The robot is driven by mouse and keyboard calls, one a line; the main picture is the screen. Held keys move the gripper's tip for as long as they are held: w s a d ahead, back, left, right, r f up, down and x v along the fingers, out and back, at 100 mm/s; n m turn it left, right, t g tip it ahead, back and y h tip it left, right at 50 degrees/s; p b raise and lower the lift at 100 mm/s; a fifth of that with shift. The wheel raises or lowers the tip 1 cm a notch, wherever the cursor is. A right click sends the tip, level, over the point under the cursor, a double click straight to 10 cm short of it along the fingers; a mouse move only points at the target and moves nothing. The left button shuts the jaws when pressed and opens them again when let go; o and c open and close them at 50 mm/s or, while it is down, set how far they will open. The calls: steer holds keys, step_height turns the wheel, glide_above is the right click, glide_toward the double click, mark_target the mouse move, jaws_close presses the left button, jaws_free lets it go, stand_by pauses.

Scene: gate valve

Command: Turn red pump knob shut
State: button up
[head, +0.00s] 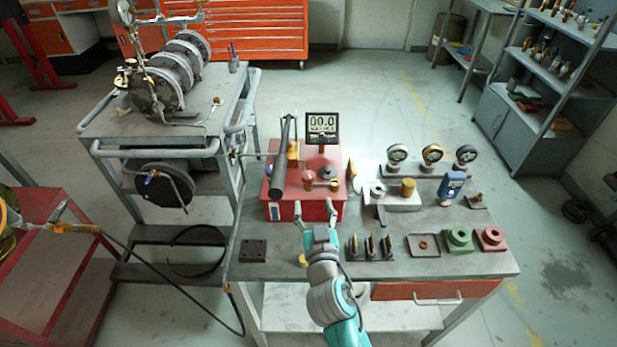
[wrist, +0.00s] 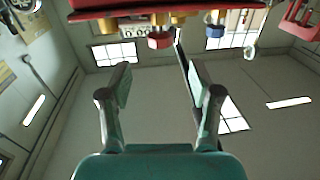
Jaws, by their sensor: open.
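The red pump (head: 283,208) is a box on the bench with a black lever lying across its top. A small red knob (wrist: 160,41) shows in the wrist view under the red edge of the pump, ahead of the gap between my fingers. In the head view small fittings (head: 320,184) sit on the pump's top right, and I cannot tell for sure which is the red knob. My gripper (head: 314,212) is open and empty at the pump's front side. Its spread fingers (wrist: 161,78) show in the wrist view, apart from the red knob.
A digital display (head: 322,126) reading 00.0 stands behind the pump. Several dial gauges (head: 432,155) stand to the right. Green (head: 458,240) and red (head: 490,238) blocks and a small tray (head: 424,245) lie at the bench's front right. A cart (head: 160,121) with flanged pipework stands left.

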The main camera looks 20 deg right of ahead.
mark_target(309, 182)
steer(key=w, duration=0.3)
steer(key=w+d, duration=0.1)
steer(key=w, duration=0.3)
steer(key=w+d, duration=0.1)
steer(key=w, duration=0.2)
steer(key=shift+w, duration=0.25)
steer(key=c, duration=1.2)
